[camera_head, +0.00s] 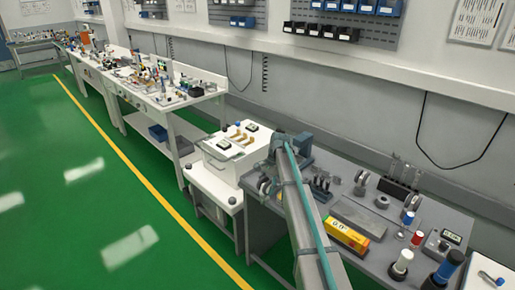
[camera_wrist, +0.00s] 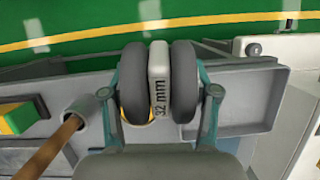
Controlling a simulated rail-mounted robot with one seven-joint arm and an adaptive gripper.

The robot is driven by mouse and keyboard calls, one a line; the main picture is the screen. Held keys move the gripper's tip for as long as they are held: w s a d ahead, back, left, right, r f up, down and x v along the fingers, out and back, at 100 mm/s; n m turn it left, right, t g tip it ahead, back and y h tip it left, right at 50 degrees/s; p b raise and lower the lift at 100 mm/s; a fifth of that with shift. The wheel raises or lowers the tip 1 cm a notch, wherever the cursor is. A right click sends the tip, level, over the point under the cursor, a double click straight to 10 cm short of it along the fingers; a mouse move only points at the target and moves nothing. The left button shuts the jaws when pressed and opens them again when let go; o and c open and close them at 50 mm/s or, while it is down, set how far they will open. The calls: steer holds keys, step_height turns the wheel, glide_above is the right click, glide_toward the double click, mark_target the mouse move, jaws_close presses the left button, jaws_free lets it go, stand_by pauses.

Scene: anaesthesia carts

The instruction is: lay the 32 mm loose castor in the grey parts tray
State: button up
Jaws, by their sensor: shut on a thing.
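In the wrist view, the castor (camera_wrist: 158,80) has two dark grey wheels on either side of a pale centre block marked "32 mm". My gripper (camera_wrist: 160,93) is shut on it, with one teal finger at the outer side of each wheel. A grey open tray with a raised rim (camera_wrist: 282,92) shows behind and to the right of the castor. I cannot tell whether the castor touches it. In the head view, my arm reaches toward the left end of the grey bench, and the castor in my gripper cannot be made out there.
A wooden handle (camera_wrist: 50,147) and a green and yellow block (camera_wrist: 20,118) lie close on the left in the wrist view. In the head view, a white cart (camera_head: 228,155) stands beside the grey bench. A yellow box (camera_head: 347,236) and several bottles stand on the right.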

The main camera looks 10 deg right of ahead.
steer(key=w+r+m+t, duration=0.3)
steer(key=w+m, duration=0.5)
steer(key=w+a+r+m+t+y+p, duration=0.1)
steer(key=w+r+m+t, duration=0.3)
steer(key=w+m, duration=0.5)
steer(key=shift+w+a+r, duration=0.15)
steer(key=shift+a+r, duration=0.1)
steer(key=shift+r+p, duration=0.15)
steer(key=shift+p, duration=0.25)
steer(key=shift+f+b, duration=1.05)
steer(key=shift+f, duration=3.45)
steer(key=o, duration=1.2)
